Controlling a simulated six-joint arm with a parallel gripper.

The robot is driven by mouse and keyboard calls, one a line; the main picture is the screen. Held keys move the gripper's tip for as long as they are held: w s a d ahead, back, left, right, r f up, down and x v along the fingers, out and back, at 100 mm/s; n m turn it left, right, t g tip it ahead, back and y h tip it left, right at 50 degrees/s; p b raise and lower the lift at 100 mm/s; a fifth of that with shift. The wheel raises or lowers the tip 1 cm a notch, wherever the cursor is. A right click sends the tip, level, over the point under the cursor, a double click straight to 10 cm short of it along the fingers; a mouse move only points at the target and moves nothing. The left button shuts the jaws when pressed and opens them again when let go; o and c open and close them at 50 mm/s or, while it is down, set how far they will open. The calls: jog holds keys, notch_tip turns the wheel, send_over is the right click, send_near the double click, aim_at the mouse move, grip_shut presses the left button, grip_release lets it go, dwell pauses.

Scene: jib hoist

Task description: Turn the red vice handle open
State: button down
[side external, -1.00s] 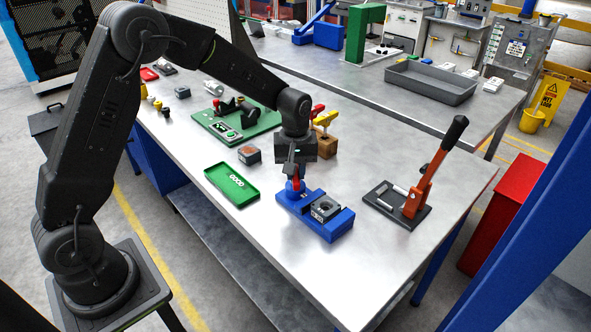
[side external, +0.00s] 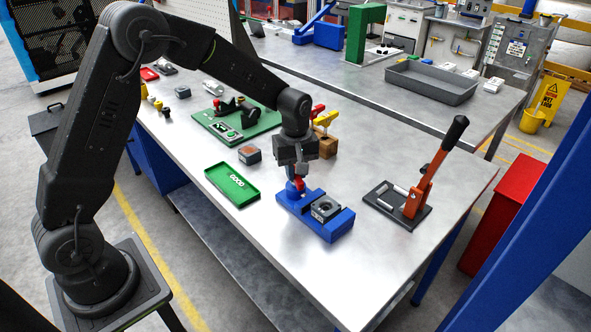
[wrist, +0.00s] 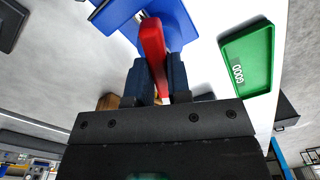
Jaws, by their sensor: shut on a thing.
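The blue vice (side external: 322,217) lies on the metal table, with a dark square block (side external: 325,209) held in it. Its red handle (wrist: 153,50) shows in the wrist view between my two fingers; in the side view only a little red shows under my gripper (side external: 296,183). My gripper, also in the wrist view (wrist: 154,80), is shut on the red handle at the vice's left end. The vice body (wrist: 178,22) is partly cut off at the top of the wrist view.
A green tray (side external: 232,183) marked GOOD lies left of the vice. A black-based press with an orange lever (side external: 419,190) stands to the right. A brown block with a yellow clamp (side external: 325,140) is behind my gripper. Bare table lies in front of the tray and vice.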

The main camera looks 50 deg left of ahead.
jog(key=c, duration=1.1)
grip_release()
jog(key=shift+o, duration=0.2)
notch_tip(320, 180, up, 14)
jog(key=s+d+r+m+t, duration=0.1)
jog(key=s+r+m, duration=0.2)
jog(key=s, duration=0.3)
jog(key=s+d+r+m+t, duration=0.1)
jog(key=s+r+m+t, duration=0.15)
jog(key=s, duration=0.35)
jog(key=s+d+f+m+t, duration=0.1)
jog(key=s+f+m+t, duration=0.1)
jog(key=s+m, duration=0.5)
jog(key=s, duration=0.6)
jog(key=shift+s+m, duration=0.15)
jog(key=shift+m, duration=0.2)
